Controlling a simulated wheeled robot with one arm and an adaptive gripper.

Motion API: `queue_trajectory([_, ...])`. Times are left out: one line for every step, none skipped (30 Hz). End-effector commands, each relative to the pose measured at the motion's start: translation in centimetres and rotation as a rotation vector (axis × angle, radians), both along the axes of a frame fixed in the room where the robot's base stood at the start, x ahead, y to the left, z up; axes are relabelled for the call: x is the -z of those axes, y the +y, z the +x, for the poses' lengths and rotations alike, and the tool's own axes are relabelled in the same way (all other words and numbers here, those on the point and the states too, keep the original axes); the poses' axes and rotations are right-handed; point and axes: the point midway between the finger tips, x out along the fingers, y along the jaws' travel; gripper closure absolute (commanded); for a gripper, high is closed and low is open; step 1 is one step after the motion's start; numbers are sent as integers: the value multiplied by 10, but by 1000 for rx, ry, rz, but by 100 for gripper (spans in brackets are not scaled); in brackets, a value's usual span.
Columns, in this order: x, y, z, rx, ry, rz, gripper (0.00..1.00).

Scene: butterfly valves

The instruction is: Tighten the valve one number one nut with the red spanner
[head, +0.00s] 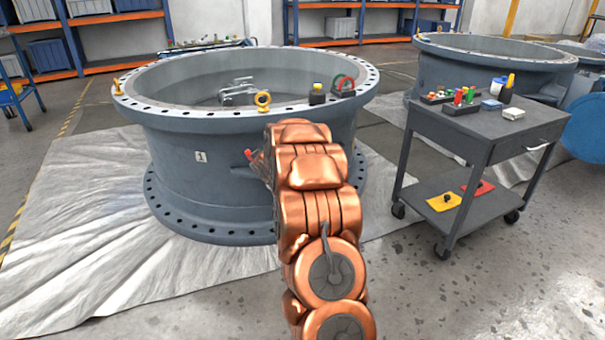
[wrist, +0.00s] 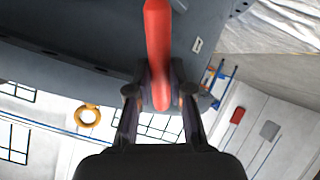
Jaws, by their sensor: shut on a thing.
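Valve one (head: 190,190) is the big grey flanged ring in the left and middle of the head view, with a small white "1" plate (head: 201,157) on its wall. Its grey wall (wrist: 80,35) crosses the top of the wrist view. My gripper (wrist: 160,80) is shut on the red spanner (wrist: 158,35), whose red length points up between the fingers in the wrist view. A small red part of the spanner (head: 255,158) shows left of my arm in the head view. The spanner's working end is not seen. I cannot pick out the number one nut.
A yellow eyebolt (head: 263,99), a yellow-topped black block (head: 317,94) and a red-and-green ring item (head: 343,86) sit on the near rim. A grey cart (head: 490,124) with several small items stands at right. A second valve (head: 490,65) is behind it. Floor at front right is clear.

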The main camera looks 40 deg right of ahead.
Motion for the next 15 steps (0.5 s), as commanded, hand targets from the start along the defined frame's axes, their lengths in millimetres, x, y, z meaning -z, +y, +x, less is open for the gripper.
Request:
queue_trajectory([4, -5, -1, -1, -17, -2, 100])
queue_trajectory([4, -7, -2, -3, -27, -7, 100])
queue_trajectory([6, -10, -3, -5, -39, -12, 100])
queue_trajectory([7, -13, -4, -7, -47, -17, 100])
queue_trajectory([8, -15, -4, -9, -57, -20, 100])
queue_trajectory([9, -19, -5, -11, -71, -25, 100])
queue_trajectory([10, -22, -6, -13, -83, -31, 100])
queue_trajectory([11, -25, -7, -14, -94, -35, 100])
queue_trajectory([13, -30, -9, -17, -109, -41, 100])
queue_trajectory([14, -33, -11, -18, -121, -47, 100])
queue_trajectory([15, -37, -12, -21, -135, -52, 100])
queue_trajectory([17, -42, -14, -24, -153, -60, 100])
queue_trajectory([18, -46, -16, -25, -165, -65, 100])
queue_trajectory([20, -50, -18, -28, -180, -71, 100])
queue_trajectory([22, -55, -21, -31, -202, -79, 100])
